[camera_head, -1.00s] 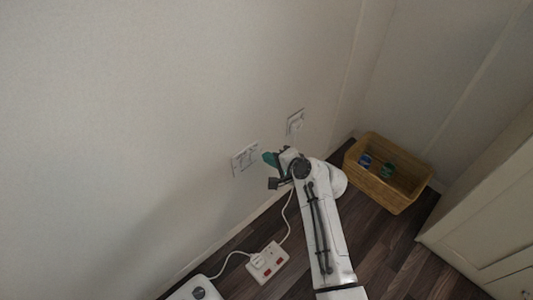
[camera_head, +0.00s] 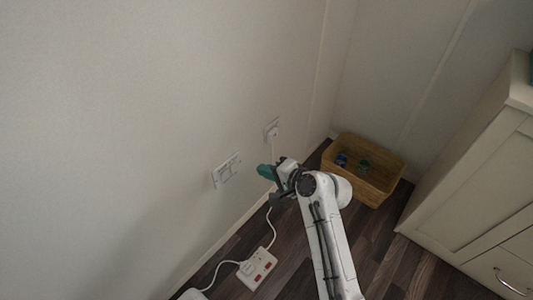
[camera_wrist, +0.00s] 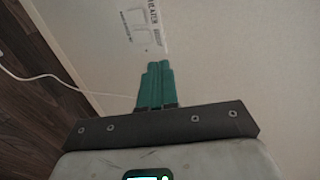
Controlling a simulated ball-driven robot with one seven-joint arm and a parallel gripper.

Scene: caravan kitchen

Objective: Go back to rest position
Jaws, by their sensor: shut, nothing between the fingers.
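My gripper (camera_head: 265,171) is in front of the wall, near a labelled wall plate (camera_head: 227,170). Its teal fingers (camera_wrist: 155,85) are shut together with nothing between them in the wrist view. The wall plate (camera_wrist: 140,25) with printed lettering shows beyond the fingertips there. My arm reaches up from the bottom of the head view. I cannot tell how far the fingertips are from the wall.
A white socket (camera_head: 272,131) on the wall has a plug and cord. The cord runs down to a power strip (camera_head: 257,268) on the dark floor (camera_head: 385,262). A wicker basket (camera_head: 378,191) with cans stands in the corner. A cream cabinet (camera_head: 480,190) is at right.

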